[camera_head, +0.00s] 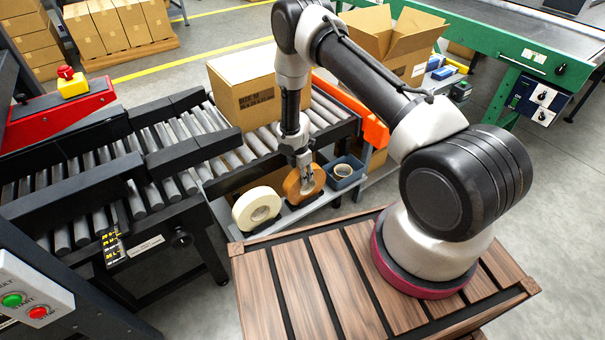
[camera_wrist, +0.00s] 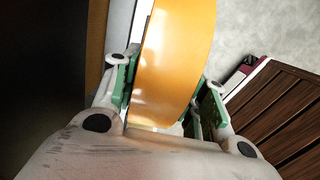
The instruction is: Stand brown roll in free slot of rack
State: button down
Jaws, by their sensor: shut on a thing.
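The brown roll (camera_head: 292,187) is a tape roll standing upright at the rack, to the right of a cream-white roll (camera_head: 257,208). In the wrist view the roll (camera_wrist: 172,60) shows its glossy orange-brown edge between the green-padded fingers. My gripper (camera_head: 305,184) comes down from above and is shut on the brown roll; it also shows in the wrist view (camera_wrist: 160,105). The rack (camera_head: 284,219) is a low dark holder on a grey shelf, mostly hidden behind the rolls. I cannot tell whether the brown roll rests fully in a slot.
A blue-grey bin (camera_head: 347,178) with a small roll in it stands right of the brown roll. The roller conveyor (camera_head: 200,133) with a closed carton (camera_head: 243,95) lies behind. A wooden-slatted deck (camera_head: 290,290) is in front.

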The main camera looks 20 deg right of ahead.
jog(key=c, duration=0.7)
grip_release()
